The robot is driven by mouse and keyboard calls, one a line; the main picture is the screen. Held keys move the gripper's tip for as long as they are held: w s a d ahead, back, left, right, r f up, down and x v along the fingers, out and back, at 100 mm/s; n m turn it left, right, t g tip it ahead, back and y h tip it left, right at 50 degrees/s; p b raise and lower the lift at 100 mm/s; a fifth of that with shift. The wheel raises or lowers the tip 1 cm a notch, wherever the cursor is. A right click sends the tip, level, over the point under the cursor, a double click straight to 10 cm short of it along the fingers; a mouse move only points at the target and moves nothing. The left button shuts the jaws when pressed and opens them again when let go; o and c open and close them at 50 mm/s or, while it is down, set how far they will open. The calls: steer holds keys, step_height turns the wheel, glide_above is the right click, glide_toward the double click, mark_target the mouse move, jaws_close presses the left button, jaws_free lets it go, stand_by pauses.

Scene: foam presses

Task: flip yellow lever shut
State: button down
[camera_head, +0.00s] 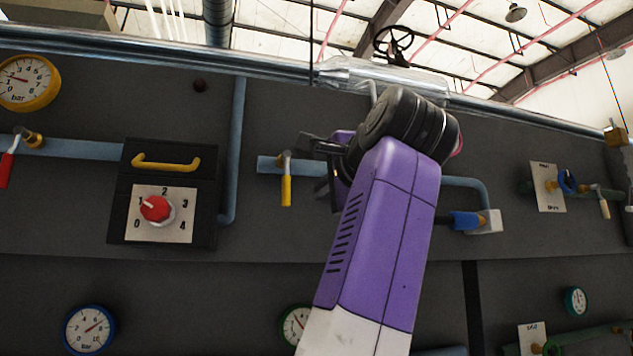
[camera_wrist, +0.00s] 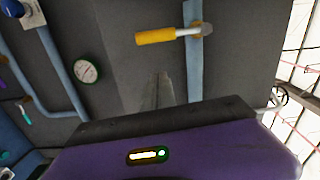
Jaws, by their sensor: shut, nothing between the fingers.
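The yellow lever (camera_head: 286,190) hangs straight down from its valve on a blue horizontal pipe (camera_head: 268,165), at right angles to the pipe. It also shows at the top of the wrist view as a yellow handle (camera_wrist: 156,36) reaching left from the blue pipe (camera_wrist: 194,60). My gripper (camera_head: 306,143) is just right of the valve and slightly above the lever's handle in the head view. In the wrist view its shut fingers (camera_wrist: 163,82) stand apart from the yellow handle, with nothing between them. My arm hides part of the pipe to the right.
Left stands a black box with a yellow handle (camera_head: 166,162) and red knob (camera_head: 157,208). A red lever (camera_head: 7,164) hangs at far left. A blue-handled valve (camera_head: 465,221) sits right of my arm. Gauges are on the dark wall, including a green-rimmed one (camera_head: 294,325).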

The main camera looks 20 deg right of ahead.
steer(key=s+b, duration=0.3)
steer(key=s, duration=0.7)
steer(key=shift+d+b, duration=0.25)
steer(key=shift+b, duration=0.15)
